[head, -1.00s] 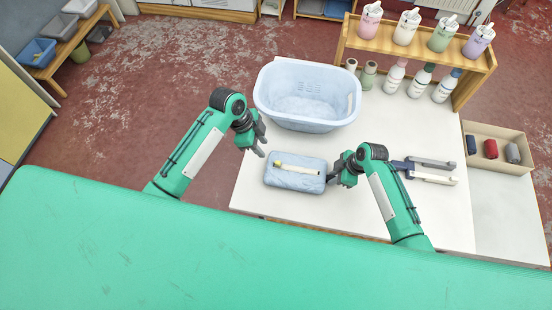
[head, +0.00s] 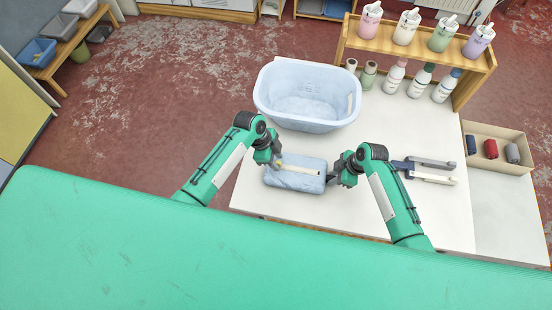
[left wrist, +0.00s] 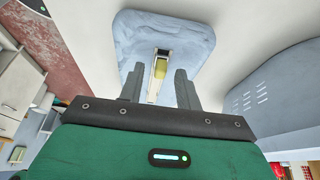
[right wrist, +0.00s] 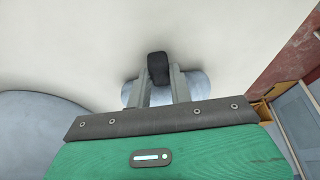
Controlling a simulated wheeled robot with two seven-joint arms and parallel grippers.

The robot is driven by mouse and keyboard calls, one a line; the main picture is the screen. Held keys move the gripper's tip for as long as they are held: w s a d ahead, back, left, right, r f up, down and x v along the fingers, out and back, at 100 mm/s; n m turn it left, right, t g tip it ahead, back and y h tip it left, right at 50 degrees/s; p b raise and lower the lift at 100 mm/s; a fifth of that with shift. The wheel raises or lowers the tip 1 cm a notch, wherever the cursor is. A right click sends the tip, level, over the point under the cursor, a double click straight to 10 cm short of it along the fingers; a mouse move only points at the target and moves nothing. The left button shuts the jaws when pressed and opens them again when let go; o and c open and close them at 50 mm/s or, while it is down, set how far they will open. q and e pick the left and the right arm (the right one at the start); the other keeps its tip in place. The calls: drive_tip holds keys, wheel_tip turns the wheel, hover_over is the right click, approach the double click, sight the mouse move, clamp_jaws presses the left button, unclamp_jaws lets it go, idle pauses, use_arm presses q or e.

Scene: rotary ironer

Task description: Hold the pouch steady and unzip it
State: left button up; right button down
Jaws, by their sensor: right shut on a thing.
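The light-blue pouch (head: 292,187) lies flat on the white table, with a cream zipper strip (head: 308,172) along its top. My left gripper (head: 275,160) is over the pouch's left end. My right gripper (head: 337,178) is at the pouch's right end. In the right wrist view its fingers (right wrist: 158,80) are shut on a dark tab (right wrist: 158,66), with part of the pouch (right wrist: 193,85) showing around them.
A pale-blue basket (head: 305,122) stands behind the pouch. A wooden rack (head: 415,55) with several bottles is at the back right. A grey and white forked tool (head: 432,172) lies right of my right arm. A box (head: 510,155) with rolled items is further right. The table's front is clear.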

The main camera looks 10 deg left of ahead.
use_arm(q)
drive_tip(key=shift+f, duration=0.1)
clamp_jaws()
drive_tip(key=d, duration=1.3)
drive_tip(key=shift+d, duration=0.3)
use_arm(e)
drive_tip(key=shift+a, duration=0.1)
use_arm(q)
unclamp_jaws()
drive_tip(key=v, duration=1.2)
use_arm(e)
drive_tip(key=c, duration=1.2)
unclamp_jaws()
